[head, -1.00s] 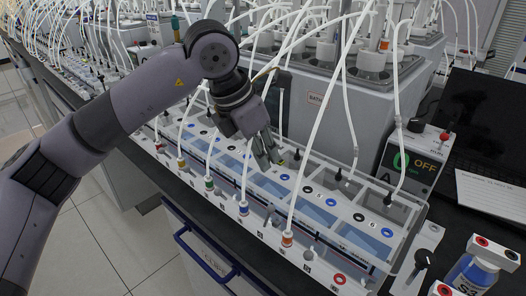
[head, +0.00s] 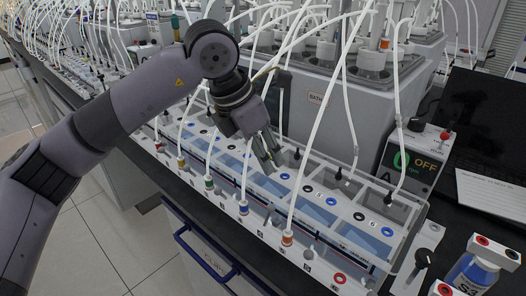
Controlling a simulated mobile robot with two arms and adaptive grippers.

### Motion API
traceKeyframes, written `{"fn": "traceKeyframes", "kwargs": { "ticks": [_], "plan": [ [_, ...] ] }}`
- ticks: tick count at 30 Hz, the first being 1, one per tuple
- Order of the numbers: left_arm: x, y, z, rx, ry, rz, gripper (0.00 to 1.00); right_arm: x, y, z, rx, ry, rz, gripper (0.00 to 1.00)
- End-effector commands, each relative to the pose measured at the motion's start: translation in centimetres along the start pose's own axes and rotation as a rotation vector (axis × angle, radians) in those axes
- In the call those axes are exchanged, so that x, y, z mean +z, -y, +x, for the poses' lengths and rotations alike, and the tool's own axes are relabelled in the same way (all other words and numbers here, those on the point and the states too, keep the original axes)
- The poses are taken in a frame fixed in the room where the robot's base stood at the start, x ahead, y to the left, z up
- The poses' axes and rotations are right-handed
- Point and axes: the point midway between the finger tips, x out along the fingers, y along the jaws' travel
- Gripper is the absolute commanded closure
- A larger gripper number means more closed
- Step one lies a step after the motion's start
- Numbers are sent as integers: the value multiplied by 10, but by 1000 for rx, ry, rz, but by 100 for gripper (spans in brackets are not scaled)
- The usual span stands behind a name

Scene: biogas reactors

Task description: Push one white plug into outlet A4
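My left gripper (head: 268,155) comes in from the left and points down over the long clear-walled rack (head: 350,232), near the far row of ringed ports. Its fingers look close together, and I cannot tell whether they hold anything. Along the rack's near edge, white tubes end in fittings with coloured bands, among them an orange one (head: 287,238), a blue one (head: 243,207) and a green one (head: 209,183). I cannot single out a white plug. No label A4 is readable, so I cannot tell which port is that outlet. My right gripper is not in view.
A control box reading 0 and OFF (head: 413,163) stands right of the rack, beside a dark laptop (head: 480,120). White tubes arch over the rack from the grey bath (head: 310,105) behind.

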Motion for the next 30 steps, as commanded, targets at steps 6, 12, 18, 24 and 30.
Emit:
{"fn": "traceKeyframes", "kwargs": {
  "ticks": [6, 12, 18, 24, 30],
  "plan": [
    [0, 0, 0, 0, 0, 0, 64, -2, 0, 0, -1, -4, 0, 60],
    [1, 0, -10, 2, 3, 0, 64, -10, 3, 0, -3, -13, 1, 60],
    [0, -1, -40, 2, 3, 0, 64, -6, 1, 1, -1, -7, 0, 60],
    [0, -1, -67, 2, 3, -1, 64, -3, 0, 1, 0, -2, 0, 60],
    [0, 0, -79, 0, 0, -1, 64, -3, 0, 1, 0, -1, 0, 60]
  ]
}}
